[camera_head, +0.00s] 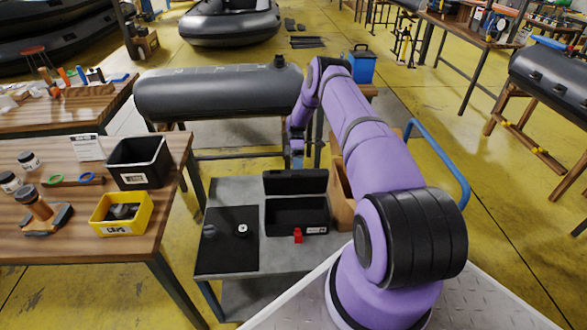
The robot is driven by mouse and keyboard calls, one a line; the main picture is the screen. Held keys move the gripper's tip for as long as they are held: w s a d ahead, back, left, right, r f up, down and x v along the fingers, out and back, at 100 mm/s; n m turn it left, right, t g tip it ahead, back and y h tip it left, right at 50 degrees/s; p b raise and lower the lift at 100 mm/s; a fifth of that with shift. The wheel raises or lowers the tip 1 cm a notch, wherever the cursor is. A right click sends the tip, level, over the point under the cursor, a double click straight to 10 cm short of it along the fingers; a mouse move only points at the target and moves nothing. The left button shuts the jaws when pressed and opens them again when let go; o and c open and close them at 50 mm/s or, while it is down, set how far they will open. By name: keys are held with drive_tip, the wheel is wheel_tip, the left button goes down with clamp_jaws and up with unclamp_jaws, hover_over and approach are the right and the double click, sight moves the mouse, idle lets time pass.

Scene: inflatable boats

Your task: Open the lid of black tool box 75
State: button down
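The black tool box (297,226) sits on a grey cart top, right of a black mat. Its lid (295,182) stands raised at the back, and the dark inside of the box shows. A red latch (298,236) is on the front, beside a small white label too small to read surely. My gripper (297,163) points down just above or behind the raised lid's top edge. I cannot tell whether it touches the lid. Its fingers are small and partly hidden, so their opening does not show.
A black mat (226,257) with small round parts lies left of the box. A brown wooden box (342,196) stands close on its right. The left workbench (130,228) holds a black bin (139,161) and a yellow bin (121,212). A grey inflatable tube (215,92) lies behind.

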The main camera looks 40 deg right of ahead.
drive_tip(key=shift+g+y, duration=0.4)
drive_tip(key=shift+g, duration=0.2)
drive_tip(key=shift+w+d+f, duration=0.35)
drive_tip(key=shift+w+f, duration=0.1)
drive_tip(key=shift+f, duration=0.3)
drive_tip(key=shift+w+d+f, duration=0.35)
drive_tip(key=shift+w+f, duration=0.15)
drive_tip(key=shift+f, duration=0.3)
drive_tip(key=shift+w+d+f, duration=0.35)
drive_tip(key=shift+w+f, duration=0.1)
drive_tip(key=shift+f, duration=0.3)
drive_tip(key=c, duration=1.1)
unclamp_jaws()
